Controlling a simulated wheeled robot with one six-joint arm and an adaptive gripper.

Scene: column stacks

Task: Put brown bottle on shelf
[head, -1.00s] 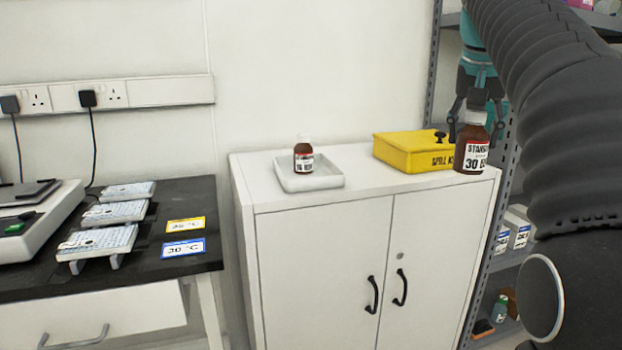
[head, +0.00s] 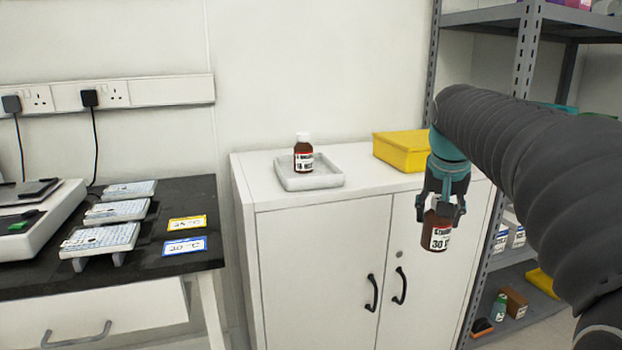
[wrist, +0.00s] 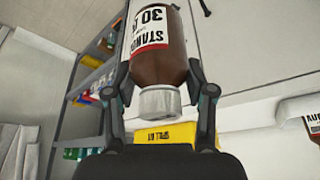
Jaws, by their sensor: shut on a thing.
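My gripper (head: 440,212) is shut on a brown bottle (head: 436,236) with a white label reading 30. It holds the bottle upright from above, in front of the white cabinet's right door. In the wrist view the same bottle (wrist: 158,62) and its pale cap lie between the fingers.
The white cabinet (head: 320,270) has a yellow box (head: 400,150) at its top right, partly behind my gripper. Small bottles and boxes sit on the lower shelves, including a green bottle (head: 499,306). A black bench (head: 150,255) with racks and cards stands at the left.

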